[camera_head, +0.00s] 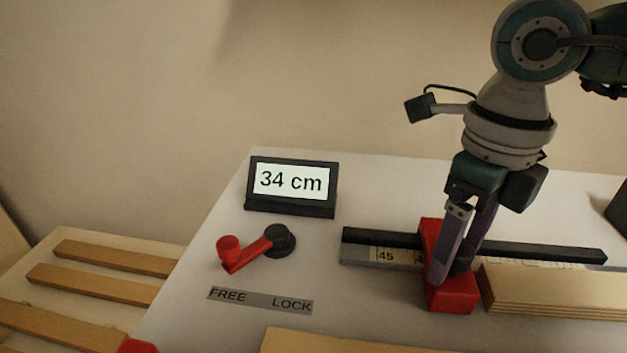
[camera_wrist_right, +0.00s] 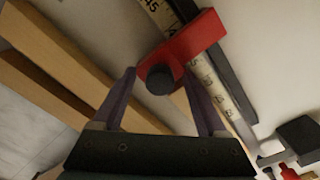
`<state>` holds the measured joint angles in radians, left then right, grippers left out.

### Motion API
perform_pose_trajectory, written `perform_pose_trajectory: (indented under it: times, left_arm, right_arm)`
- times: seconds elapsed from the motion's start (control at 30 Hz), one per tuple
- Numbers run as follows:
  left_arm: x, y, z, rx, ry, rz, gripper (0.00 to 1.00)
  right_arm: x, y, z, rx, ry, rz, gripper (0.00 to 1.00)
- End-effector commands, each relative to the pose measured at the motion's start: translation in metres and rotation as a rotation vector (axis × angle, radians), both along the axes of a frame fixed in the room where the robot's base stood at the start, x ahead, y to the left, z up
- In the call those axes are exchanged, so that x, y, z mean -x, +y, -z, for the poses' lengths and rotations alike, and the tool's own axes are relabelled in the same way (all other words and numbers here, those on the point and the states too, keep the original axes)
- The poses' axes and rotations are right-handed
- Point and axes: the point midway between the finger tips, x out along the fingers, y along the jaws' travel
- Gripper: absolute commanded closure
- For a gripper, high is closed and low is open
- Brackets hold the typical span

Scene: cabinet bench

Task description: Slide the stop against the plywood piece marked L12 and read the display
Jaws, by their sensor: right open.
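The red stop (camera_head: 434,240) sits on the dark rail (camera_head: 545,249) with its measuring scale; it also shows in the wrist view (camera_wrist_right: 205,35). A layered plywood piece (camera_head: 550,300) lies just right of the stop; I cannot tell whether they touch. No L12 mark is readable. The display (camera_head: 291,181) reads 34 cm. My right gripper (camera_head: 449,277) is at the stop, fingers apart. In the wrist view the stop's dark round knob (camera_wrist_right: 159,79) shows between the fingertips. My left gripper is not in view.
A lever with a red knob (camera_head: 229,246) points left, on the FREE side of the FREE/LOCK label (camera_head: 260,300). Another wooden piece (camera_head: 335,342) lies at the bench's front. A slatted wooden surface (camera_head: 95,280) is at the left.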

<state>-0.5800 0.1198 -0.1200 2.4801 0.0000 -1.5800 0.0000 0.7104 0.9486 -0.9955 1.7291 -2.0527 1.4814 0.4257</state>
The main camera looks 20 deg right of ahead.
Motion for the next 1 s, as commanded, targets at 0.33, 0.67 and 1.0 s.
perform_pose_trajectory:
  times: [0.33,0.67,1.0]
  left_arm:
    - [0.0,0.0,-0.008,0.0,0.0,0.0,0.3]
    - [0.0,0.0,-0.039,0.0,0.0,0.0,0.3]
    - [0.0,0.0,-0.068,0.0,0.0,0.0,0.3]
  right_arm:
    - [0.0,0.0,-0.01,0.0,-0.002,0.0,0.25]
    - [-0.001,0.001,-0.048,-0.002,-0.003,-0.001,0.25]
    - [-0.001,0.0,-0.085,-0.001,-0.002,0.0,0.25]
